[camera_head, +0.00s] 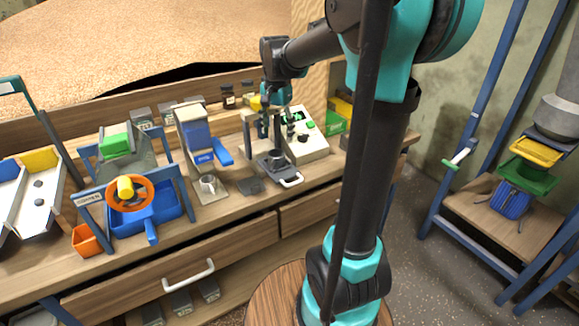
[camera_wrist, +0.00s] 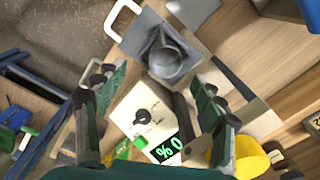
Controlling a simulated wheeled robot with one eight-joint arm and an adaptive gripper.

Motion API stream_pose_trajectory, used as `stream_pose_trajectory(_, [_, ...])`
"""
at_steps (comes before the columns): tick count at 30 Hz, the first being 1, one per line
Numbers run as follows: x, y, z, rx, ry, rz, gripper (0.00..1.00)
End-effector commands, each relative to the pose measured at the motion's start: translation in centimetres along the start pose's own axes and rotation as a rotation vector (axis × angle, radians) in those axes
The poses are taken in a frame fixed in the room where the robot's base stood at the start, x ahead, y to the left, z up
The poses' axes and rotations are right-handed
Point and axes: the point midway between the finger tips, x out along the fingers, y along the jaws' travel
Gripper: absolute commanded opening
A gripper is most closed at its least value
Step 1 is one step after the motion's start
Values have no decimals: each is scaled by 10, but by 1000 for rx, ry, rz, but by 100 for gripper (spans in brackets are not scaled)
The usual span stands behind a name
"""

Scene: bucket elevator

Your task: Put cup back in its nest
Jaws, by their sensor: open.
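A grey metal cup (camera_wrist: 166,60) stands on a dark square plate (camera_wrist: 139,34) in the wrist view. I cannot tell which part is the nest.
A cream meter with a dial (camera_wrist: 141,116) and green display stands close behind the cup. The blue-fronted dispenser (camera_head: 196,132) stands to the left. A white drawer handle (camera_head: 292,182) is at the bench front.

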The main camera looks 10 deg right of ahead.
Motion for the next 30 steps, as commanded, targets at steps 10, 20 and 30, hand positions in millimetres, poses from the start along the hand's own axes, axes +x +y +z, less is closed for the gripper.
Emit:
stream_pose_trajectory(10, [113,124,79,-530,203,-122,69])
stream_pose_trajectory(20, [158,174,118,-767,316,-131,69])
stream_pose_trajectory(30, [158,174,118,-769,317,-131,69])
